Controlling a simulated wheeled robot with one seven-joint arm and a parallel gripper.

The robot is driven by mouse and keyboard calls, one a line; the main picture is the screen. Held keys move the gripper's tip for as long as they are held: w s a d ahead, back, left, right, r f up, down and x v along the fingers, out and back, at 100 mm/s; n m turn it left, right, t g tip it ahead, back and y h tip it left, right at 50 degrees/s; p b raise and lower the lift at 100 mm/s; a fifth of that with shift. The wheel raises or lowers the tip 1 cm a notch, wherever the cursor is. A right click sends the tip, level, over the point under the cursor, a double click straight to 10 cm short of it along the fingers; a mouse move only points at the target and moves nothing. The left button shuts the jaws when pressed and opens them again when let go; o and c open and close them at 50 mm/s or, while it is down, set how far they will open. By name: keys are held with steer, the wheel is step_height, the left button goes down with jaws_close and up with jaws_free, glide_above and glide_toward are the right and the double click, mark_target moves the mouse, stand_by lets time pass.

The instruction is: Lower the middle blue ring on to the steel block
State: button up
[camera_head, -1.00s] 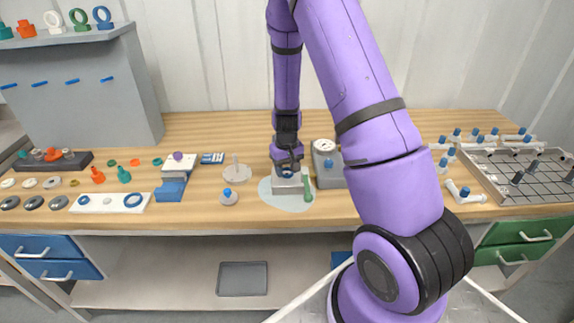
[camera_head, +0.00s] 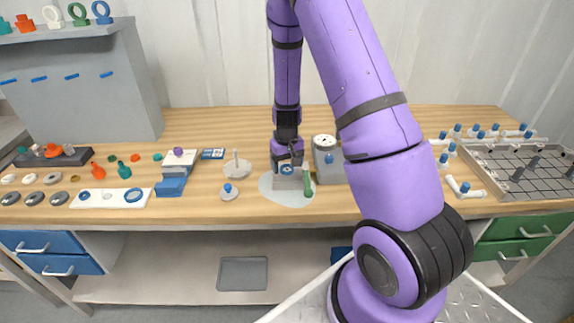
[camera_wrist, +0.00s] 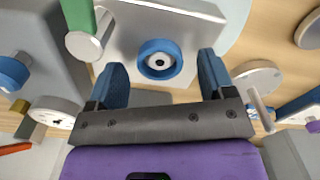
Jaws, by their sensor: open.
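The blue ring (camera_wrist: 160,60) lies on the steel block (camera_wrist: 125,25) in the wrist view, around a pale round centre with a dark hole. The ring also shows on the block in the head view (camera_head: 287,170). My gripper (camera_wrist: 161,62) is open, with one blue-grey finger on each side of the ring and a clear gap to both. In the head view my gripper (camera_head: 288,158) is just above the block (camera_head: 291,184). Whether the ring sits fully flat on the block is hard to tell. A white plate (camera_head: 108,198) at the left bears a small and a large blue ring.
A green-handled tool (camera_head: 308,183) stands close at the block's right side. A grey box with a dial (camera_head: 327,165) is just behind it. A white disc with a post (camera_head: 237,169) and a small blue-knobbed disc (camera_head: 229,191) are left. The front bench edge is clear.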

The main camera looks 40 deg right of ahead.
step_height(320, 180, up, 10)
steer(key=shift+r, duration=0.2)
stand_by(0.8)
steer(key=s+a+r+t, duration=0.1)
steer(key=s+a+r, duration=0.2)
steer(key=r, duration=0.3)
steer(key=s+a+r+n+t, duration=0.1)
steer(key=s+a+r, duration=0.2)
steer(key=r, duration=0.4)
steer(key=s+a+r+t, duration=0.1)
steer(key=s+a+r, duration=0.15)
steer(key=r, duration=0.35)
steer(key=s+a+r+t, duration=0.1)
steer(key=s+r, duration=0.3)
steer(key=s, duration=0.5)
steer(key=s+a+r+n+t, duration=0.1)
steer(key=s+a+r, duration=0.2)
steer(key=s, duration=0.6)
steer(key=shift+a+r, duration=0.3)
steer(key=shift+r, duration=0.65)
